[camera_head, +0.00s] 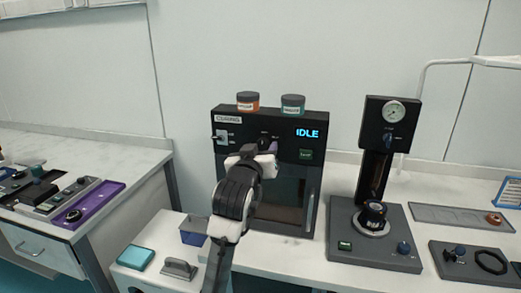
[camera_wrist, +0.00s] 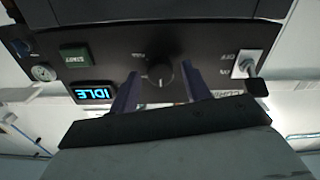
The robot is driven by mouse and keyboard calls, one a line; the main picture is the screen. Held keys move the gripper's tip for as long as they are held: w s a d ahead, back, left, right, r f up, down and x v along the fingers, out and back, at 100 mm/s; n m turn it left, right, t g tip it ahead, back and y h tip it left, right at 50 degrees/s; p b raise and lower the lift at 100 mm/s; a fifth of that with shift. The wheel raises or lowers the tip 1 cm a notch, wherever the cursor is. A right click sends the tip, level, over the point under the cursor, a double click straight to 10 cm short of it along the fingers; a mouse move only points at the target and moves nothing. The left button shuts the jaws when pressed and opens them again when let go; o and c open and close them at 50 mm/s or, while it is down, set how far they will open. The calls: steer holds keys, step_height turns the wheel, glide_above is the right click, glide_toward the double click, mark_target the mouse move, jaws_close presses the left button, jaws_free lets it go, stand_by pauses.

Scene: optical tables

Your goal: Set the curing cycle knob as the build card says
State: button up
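The curing unit (camera_head: 230,117) is a dark box with a "CURING" label and a display (camera_head: 307,133) reading "IDLE". In the wrist view, which shows the panel upside down, the black round cycle knob (camera_wrist: 160,73) has a light pointer mark toward the picture's bottom. Small labels beside it are unreadable. My gripper (camera_wrist: 158,84) is open, with one finger on each side of the knob; I cannot tell whether they touch it. In the head view my gripper (camera_head: 266,149) is in front of the panel and hides much of the knob. No build card is readable.
A green START button (camera_wrist: 75,57) and a toggle switch (camera_wrist: 245,64) flank the knob. An orange-labelled jar (camera_head: 247,102) and a green jar (camera_head: 292,105) stand on top.

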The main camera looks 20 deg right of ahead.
steer(key=c, duration=0.8)
steer(key=shift+m, duration=0.4)
steer(key=m+b, duration=0.3)
steer(key=m, duration=0.1)
steer(key=shift+a+f+m, duration=0.1)
steer(key=shift+f+m, duration=0.05)
steer(key=shift+m, duration=0.15)
steer(key=m+b, duration=0.2)
steer(key=m, duration=0.4)
steer(key=shift+b, duration=0.3)
steer(key=shift+m, duration=0.3)
steer(key=o, duration=1)
